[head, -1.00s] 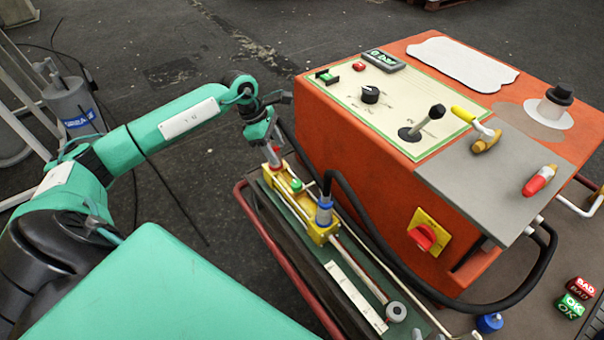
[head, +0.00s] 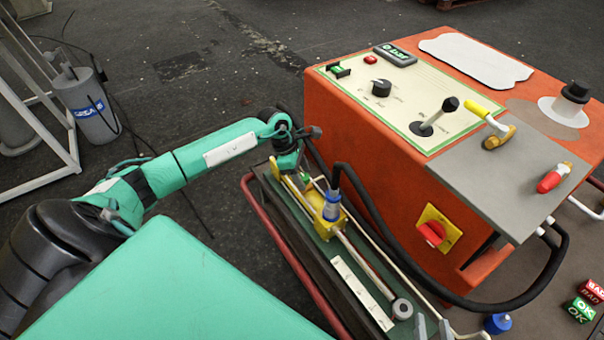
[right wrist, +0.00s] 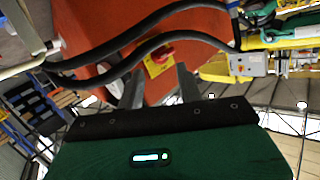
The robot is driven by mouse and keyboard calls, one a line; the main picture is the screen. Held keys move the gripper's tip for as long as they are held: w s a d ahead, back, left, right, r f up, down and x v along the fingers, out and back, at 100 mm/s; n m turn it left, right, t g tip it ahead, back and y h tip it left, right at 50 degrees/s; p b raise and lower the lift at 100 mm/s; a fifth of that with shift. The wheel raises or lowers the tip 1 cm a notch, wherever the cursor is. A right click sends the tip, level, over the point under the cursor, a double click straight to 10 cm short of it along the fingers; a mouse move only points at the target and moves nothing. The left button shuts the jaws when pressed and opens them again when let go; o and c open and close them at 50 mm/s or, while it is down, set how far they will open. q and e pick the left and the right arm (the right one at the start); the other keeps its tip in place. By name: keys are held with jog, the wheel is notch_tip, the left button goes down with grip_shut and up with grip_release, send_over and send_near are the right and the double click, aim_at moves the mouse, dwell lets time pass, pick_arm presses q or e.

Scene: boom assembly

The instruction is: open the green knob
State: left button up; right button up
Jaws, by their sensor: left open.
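The green knob is not clearly visible now in the head view; my left gripper (head: 299,172) covers its place on the yellow cylinder block (head: 327,217). My left gripper is open, pointing down at the far end of the block. Whether its fingers are around the knob or touching it cannot be told. A blue-grey hose fitting (head: 333,204) stands upright on the block, close to the gripper. My right gripper (right wrist: 157,80) shows only in the right wrist view. Its two fingers are apart with nothing between them, facing the orange cabinet.
The orange cabinet (head: 385,165) stands right of the block, with a black lever (head: 436,115) on top and a red switch (head: 432,233) on its side. A black hose (head: 378,225) curves from the fitting along the cabinet. A red rail (head: 290,262) runs left of the block.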

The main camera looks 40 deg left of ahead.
pick_arm(q)
jog(key=c, duration=1)
jog(key=shift+o, duration=0.2)
